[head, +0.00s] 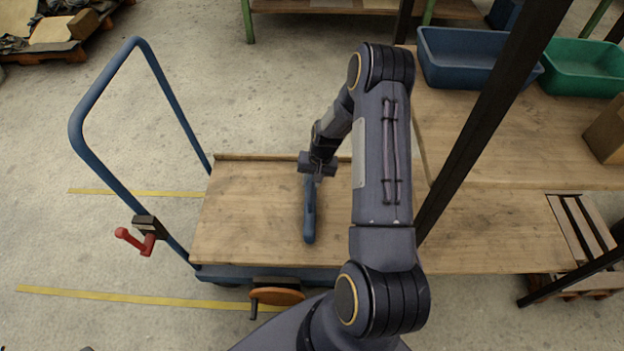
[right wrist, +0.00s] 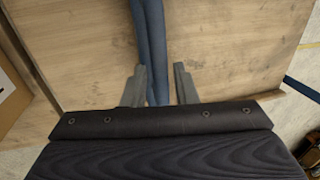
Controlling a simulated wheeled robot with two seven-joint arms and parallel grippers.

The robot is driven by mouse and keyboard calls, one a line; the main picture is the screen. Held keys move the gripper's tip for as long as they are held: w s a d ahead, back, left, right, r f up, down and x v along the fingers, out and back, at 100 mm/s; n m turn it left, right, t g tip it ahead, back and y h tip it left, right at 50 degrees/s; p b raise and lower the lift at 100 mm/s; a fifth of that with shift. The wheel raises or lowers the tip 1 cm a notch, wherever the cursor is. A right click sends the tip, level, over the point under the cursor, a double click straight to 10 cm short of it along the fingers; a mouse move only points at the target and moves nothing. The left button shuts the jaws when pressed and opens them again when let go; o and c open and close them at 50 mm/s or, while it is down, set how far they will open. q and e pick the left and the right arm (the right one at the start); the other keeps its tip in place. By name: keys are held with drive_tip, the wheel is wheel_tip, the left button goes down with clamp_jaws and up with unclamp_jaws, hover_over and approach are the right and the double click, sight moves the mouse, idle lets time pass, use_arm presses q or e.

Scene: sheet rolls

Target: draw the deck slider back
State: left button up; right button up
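A blue bar (head: 309,215), which looks like the deck slider, lies lengthwise on the wooden cart deck (head: 245,215) in the head view. My right gripper (head: 313,175) is over its far end, pointing down. In the right wrist view the same blue bar (right wrist: 152,45) runs between the two fingers of my right gripper (right wrist: 160,90). The fingers stand apart, with a gap showing between the bar and the right finger. The bar's lower end is hidden behind the gripper body. My left gripper is not in view.
A wooden table with a blue bin (head: 465,58) and green bin (head: 585,68) stands right, with a dark post (head: 490,115) in front.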

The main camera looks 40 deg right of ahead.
clamp_jaws()
drive_tip(key=shift+a, duration=0.1)
drive_tip(key=w+a+b, duration=0.7)
drive_tip(key=w+a, duration=1.6)
drive_tip(key=a, duration=0.4)
drive_tip(key=shift+a, duration=0.25)
drive_tip(key=shift+w+r, duration=0.1)
drive_tip(key=shift+o, duration=1.7)
unclamp_jaws()
drive_tip(key=shift+a, duration=0.1)
